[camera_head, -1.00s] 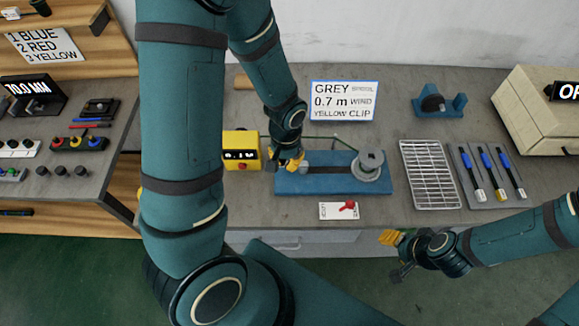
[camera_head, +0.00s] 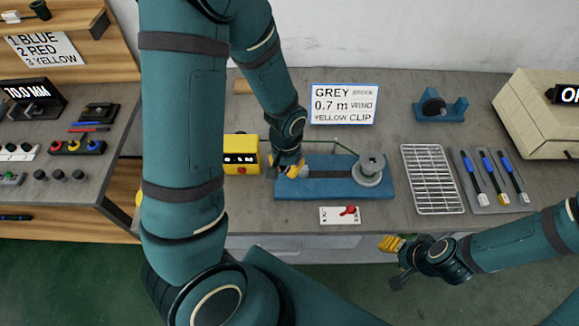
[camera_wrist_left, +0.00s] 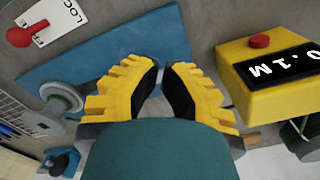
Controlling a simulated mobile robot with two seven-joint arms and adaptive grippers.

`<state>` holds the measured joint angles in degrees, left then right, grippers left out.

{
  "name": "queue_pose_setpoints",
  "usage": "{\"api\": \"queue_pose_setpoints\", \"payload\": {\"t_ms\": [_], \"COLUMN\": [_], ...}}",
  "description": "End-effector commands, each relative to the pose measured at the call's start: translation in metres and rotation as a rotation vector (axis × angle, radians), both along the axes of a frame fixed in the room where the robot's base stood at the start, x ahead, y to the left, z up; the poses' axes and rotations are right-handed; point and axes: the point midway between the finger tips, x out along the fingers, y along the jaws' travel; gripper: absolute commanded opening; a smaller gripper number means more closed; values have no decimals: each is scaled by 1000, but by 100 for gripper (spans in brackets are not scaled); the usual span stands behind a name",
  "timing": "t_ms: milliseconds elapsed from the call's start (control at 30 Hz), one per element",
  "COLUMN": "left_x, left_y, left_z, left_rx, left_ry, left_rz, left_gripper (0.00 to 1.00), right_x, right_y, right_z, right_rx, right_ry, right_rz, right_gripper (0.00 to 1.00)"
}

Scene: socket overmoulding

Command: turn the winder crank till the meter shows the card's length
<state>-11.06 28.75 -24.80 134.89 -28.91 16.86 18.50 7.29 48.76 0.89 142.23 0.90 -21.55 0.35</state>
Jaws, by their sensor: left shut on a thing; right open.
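The winder has a blue base (camera_head: 325,188) on the middle bench, with a grey spool (camera_head: 370,168) at its right end. My left gripper (camera_head: 291,169) is over the base's left part, shut on the crank handle, which its fingers hide; the left wrist view shows its yellow fingers (camera_wrist_left: 162,90) close together over the blue base. The yellow meter (camera_head: 241,157) stands just left of the winder; in the left wrist view its display (camera_wrist_left: 277,68) reads 0.1 M. The card (camera_head: 343,103) reads GREY spool, 0.7 m wind, YELLOW clip. My right gripper (camera_head: 393,262) is open and empty, before the bench's front edge.
A red lever on a white lock plate (camera_head: 328,216) sits in front of the winder. A wire rack (camera_head: 433,180), a tray of blue-handled tools (camera_head: 490,180) and a blue stand (camera_head: 440,110) are to the right. A beige machine (camera_head: 535,115) is at far right.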

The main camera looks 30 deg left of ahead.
Motion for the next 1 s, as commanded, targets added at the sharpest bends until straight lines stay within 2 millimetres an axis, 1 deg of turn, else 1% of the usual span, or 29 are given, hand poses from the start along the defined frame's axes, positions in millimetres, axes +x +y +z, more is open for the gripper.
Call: {"api": "queue_pose_setpoints", "payload": {"t_ms": [567,1000], "left_x": [0,0], "left_y": [0,0], "left_z": [-1,-19], "left_rx": [0,0], "left_ry": [0,0], "left_rz": [0,-1], "left_gripper": [0,0], "right_x": [0,0], "right_y": [0,0], "right_z": [-1,-18], "right_rx": [0,0], "right_ry": [0,0], "right_rz": [0,0], "right_gripper": [52,52]}}
